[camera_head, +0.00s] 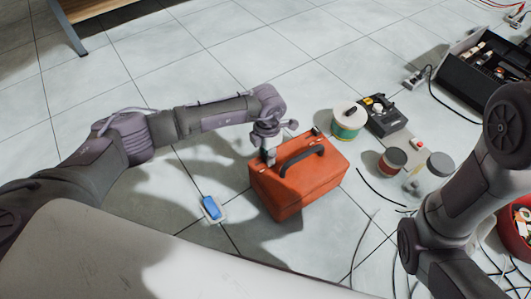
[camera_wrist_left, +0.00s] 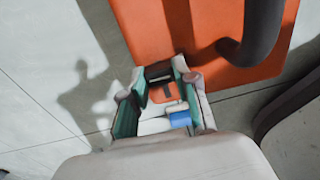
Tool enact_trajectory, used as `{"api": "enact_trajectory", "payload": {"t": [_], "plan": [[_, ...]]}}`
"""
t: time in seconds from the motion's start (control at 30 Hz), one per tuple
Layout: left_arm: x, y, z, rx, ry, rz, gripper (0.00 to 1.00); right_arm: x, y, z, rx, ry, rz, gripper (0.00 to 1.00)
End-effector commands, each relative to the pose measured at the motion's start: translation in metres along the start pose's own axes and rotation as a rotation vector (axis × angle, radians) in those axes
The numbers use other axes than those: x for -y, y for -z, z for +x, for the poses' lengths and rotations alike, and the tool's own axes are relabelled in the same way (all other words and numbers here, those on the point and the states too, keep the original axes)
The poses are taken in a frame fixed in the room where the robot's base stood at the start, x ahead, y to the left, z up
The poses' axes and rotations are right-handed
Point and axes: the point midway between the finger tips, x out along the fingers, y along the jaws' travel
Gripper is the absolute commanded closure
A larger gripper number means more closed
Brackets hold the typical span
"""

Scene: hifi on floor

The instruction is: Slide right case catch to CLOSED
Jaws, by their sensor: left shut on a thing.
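An orange case (camera_head: 297,190) with a dark handle (camera_head: 302,157) stands on the tiled floor. In the head view my left gripper (camera_head: 268,155) points down at the case's far edge, near its left corner. In the left wrist view its fingers (camera_wrist_left: 163,75) are closed around a small part at the case edge, apparently a case catch, mostly hidden by the fingers. I cannot read the catch's position. The case's orange lid (camera_wrist_left: 145,28) and dark handle (camera_wrist_left: 252,40) show there too. Another small dark fitting (camera_head: 316,131) sits at the far right corner. My right arm is at right, its gripper out of view.
A blue item (camera_head: 212,207) on a white base lies left of the case. Right of it stand a green-banded tub (camera_head: 348,122), a dark device (camera_head: 384,116) and small containers (camera_head: 392,160). Cables lie on the floor. Floor left of the case is mostly clear.

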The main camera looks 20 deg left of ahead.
Motion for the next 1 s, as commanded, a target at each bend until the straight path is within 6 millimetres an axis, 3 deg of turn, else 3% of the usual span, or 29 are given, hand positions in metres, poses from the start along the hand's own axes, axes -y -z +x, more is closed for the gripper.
{"api": "enact_trajectory", "payload": {"t": [0.03,0.17,0.57,1.0], "plan": [[0.000,-0.004,-0.002,0.013,0.000,0.001,0.67,0.000,0.000,0.000,0.000,0.000,0.000,1.00],[0.000,-0.003,-0.001,0.011,0.000,0.001,0.45,0.000,0.000,0.000,0.000,0.000,0.001,1.00],[0.000,-0.002,-0.007,0.008,0.000,0.000,0.44,0.000,0.000,0.000,0.001,-0.006,0.004,1.00],[-0.001,-0.002,-0.092,0.010,-0.002,0.001,0.44,0.000,0.001,0.000,-0.001,-0.002,0.002,1.00]]}}
